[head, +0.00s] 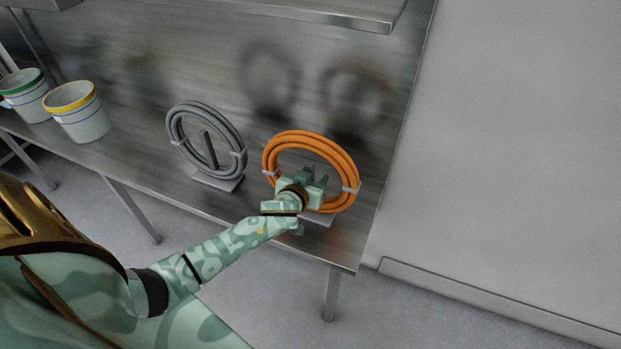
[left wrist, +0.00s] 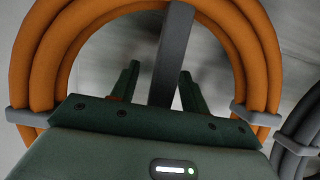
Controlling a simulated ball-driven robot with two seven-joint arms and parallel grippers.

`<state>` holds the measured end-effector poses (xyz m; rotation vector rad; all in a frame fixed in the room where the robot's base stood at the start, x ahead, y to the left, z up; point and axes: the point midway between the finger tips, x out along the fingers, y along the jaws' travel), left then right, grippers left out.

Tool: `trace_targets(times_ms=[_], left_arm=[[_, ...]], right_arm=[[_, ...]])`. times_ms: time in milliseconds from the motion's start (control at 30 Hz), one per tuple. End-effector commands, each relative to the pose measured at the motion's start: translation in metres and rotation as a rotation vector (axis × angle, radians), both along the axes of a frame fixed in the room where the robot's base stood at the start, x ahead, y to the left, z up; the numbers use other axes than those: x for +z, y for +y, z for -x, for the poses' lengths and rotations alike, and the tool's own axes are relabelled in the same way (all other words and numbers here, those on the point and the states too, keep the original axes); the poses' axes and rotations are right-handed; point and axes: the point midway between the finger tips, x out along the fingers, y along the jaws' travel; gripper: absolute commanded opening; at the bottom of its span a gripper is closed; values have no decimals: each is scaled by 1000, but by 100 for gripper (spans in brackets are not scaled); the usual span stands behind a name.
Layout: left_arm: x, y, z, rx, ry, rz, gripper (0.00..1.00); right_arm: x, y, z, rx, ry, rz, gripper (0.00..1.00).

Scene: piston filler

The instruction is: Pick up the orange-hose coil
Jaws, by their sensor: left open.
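The orange-hose coil (head: 336,153) stands upright on a grey stand near the right end of the steel table. Grey clips hold its sides. My left gripper (head: 314,177) is in front of the coil's open middle, covering part of its lower left. In the left wrist view the coil (left wrist: 262,55) arches around my open left gripper (left wrist: 159,75). Its two fingers point into the ring, one on each side of the stand's grey upright post (left wrist: 172,50). I cannot tell whether they touch the post. My right gripper is in neither view.
A grey-hose coil (head: 179,140) stands on its own stand to the left. Further left are a yellow-rimmed bucket (head: 80,117) and a green-rimmed bucket (head: 30,102). A steel shelf (head: 340,12) overhangs above. The table (head: 130,165) is bare between the buckets and grey coil.

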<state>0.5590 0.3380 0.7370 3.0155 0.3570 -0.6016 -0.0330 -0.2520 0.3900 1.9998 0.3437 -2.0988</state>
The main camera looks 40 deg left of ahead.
Motion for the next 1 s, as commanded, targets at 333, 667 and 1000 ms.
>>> trace_targets(times_ms=[333, 667, 1000], left_arm=[[1, 0, 1, 0, 0, 0, 0], [10, 0, 0, -1, -6, 0, 0], [80, 0, 0, 1, -11, 0, 0]], right_arm=[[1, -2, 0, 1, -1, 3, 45], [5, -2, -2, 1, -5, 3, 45], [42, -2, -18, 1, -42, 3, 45]])
